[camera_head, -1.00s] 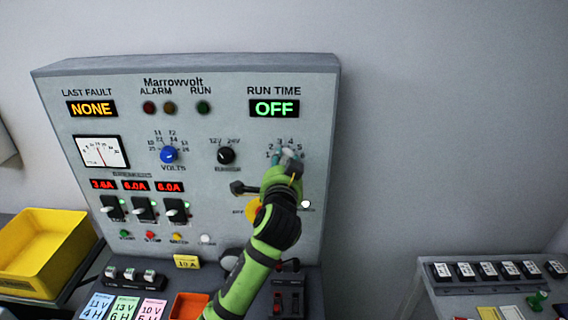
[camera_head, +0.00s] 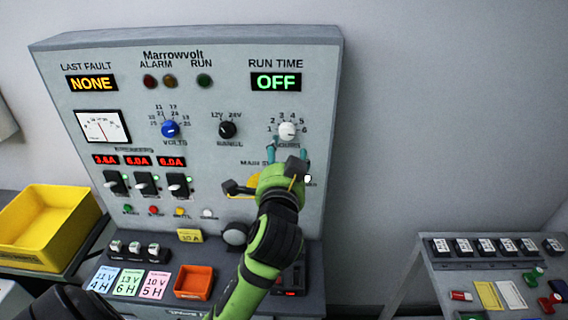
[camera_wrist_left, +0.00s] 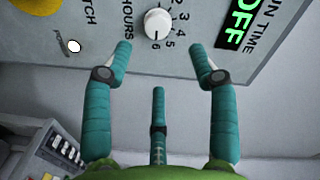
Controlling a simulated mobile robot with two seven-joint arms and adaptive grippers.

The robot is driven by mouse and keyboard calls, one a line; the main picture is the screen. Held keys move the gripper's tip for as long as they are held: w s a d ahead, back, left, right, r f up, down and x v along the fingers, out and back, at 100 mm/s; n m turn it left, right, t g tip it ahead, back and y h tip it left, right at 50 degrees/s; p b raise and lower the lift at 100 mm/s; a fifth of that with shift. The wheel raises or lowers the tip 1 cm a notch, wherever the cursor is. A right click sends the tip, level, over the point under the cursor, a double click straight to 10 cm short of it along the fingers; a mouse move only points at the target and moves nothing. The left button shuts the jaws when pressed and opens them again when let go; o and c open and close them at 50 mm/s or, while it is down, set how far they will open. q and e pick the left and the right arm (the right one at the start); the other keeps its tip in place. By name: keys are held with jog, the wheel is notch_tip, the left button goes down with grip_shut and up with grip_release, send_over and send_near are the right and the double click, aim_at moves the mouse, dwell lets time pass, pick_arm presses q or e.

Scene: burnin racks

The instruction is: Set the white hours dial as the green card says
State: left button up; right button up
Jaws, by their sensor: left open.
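The white hours dial (camera_head: 287,131) is at the right of the panel, under the run time display (camera_head: 276,82), which reads OFF. In the left wrist view the dial (camera_wrist_left: 157,23) has a small dark mark that seems to face the 6. The green card (camera_head: 128,281) lies between a blue and a pink card and reads 13 V, 6 H. My left gripper (camera_head: 288,153) is open and empty, just below the dial and apart from it. Its spread fingers (camera_wrist_left: 160,50) also show in the left wrist view. My right gripper is out of view.
The black range knob (camera_head: 227,130) and blue volts knob (camera_head: 170,129) are left of the dial. A black lever handle (camera_head: 238,188) sticks out near my left gripper. An orange tray (camera_head: 193,283) and yellow bin (camera_head: 45,228) are at lower left.

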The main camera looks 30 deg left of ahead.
pick_arm(q)
jog(key=shift+v, duration=1.55)
